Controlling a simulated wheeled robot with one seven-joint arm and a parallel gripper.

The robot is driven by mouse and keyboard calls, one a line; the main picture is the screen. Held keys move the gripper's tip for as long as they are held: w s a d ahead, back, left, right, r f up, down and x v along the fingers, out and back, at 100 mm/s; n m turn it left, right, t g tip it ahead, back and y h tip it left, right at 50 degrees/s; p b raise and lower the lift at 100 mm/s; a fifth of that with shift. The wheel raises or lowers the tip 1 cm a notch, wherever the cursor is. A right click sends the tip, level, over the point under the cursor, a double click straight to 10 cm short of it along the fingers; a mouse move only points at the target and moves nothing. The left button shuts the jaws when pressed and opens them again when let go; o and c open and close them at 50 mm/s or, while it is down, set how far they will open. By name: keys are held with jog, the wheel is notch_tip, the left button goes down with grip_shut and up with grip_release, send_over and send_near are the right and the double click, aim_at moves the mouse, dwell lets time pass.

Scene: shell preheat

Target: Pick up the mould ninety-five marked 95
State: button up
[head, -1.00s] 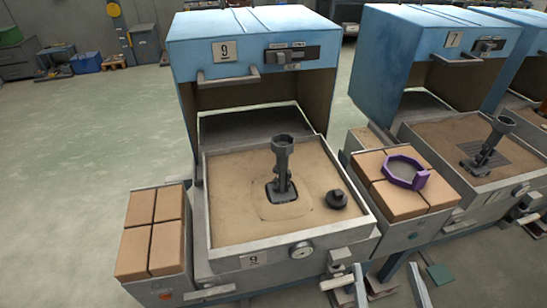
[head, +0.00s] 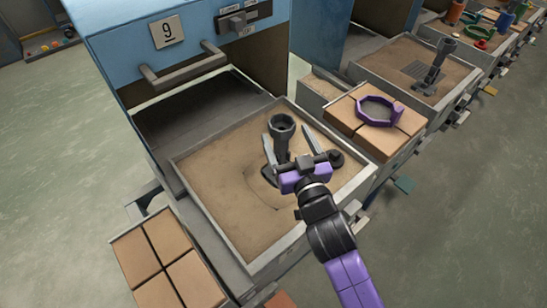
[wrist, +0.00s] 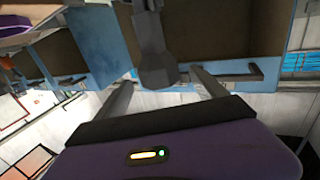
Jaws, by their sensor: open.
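A dark grey piece with a cupped top (head: 281,130) stands upright in the sand tray (head: 232,152) of the station marked 9. I can read no 95 on it, so I cannot tell if it is the mould. My gripper (head: 285,120) is open, with one finger to each side of the piece in the head view. Whether the fingers touch it cannot be told. In the wrist view the grey piece (wrist: 155,62) shows between and beyond the open fingers of my gripper (wrist: 162,78). Its base is partly hidden by my gripper.
A blue hood (head: 187,45) with a bar handle (head: 183,66) rises behind the tray. Brown blocks (head: 167,238) sit at the left. A purple ring (head: 377,111) lies on blocks at the right.

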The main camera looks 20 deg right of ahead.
aim_at(278, 118)
jog(key=shift+w+d+f+p, duration=0.1)
jog(key=shift+w+p, duration=0.15)
jog(key=shift+w, duration=1.05)
jog(key=shift+w+d+r+p, duration=0.15)
jog(key=shift+w+p, duration=0.1)
jog(key=shift+w, duration=1)
jog(key=shift+w+d+f+p, duration=0.15)
jog(key=shift+w+p, duration=0.1)
jog(key=shift+w, duration=1.05)
jog(key=shift+a, duration=0.1)
grip_shut()
